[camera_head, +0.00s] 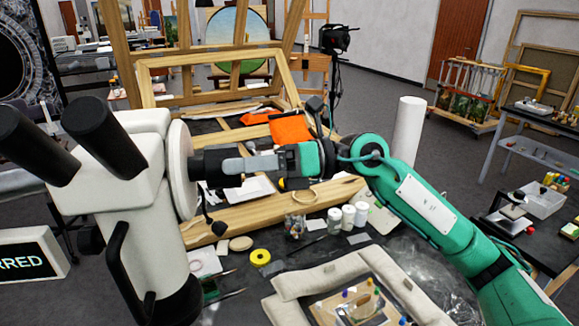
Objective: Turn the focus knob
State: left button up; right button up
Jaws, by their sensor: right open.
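The white microscope (120,170) with two black eyepieces stands at the left. A round, pale disc-like knob (179,170), which looks like the focus knob, sticks out of its right side. My right arm, teal, comes in from the right, and its right gripper (197,165) points left at the knob. Its dark fingertips are at the knob's right face; I cannot tell whether they touch it. The gripper is open, though its fingers overlap in this view. The left gripper is not in view.
A screen (30,260) reading "RRED", cut off, is at lower left. A wooden easel frame (160,75) stands behind. White jars (348,216), a yellow tape roll (260,257) and a padded cushion (330,275) with a painted fragment lie on the dark table below my arm.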

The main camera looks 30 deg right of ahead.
jog(key=b+v, duration=0.4)
jog(key=v, duration=0.7)
jog(key=shift+b, duration=0.4)
jog(key=shift+f, duration=0.15)
dwell(1.1)
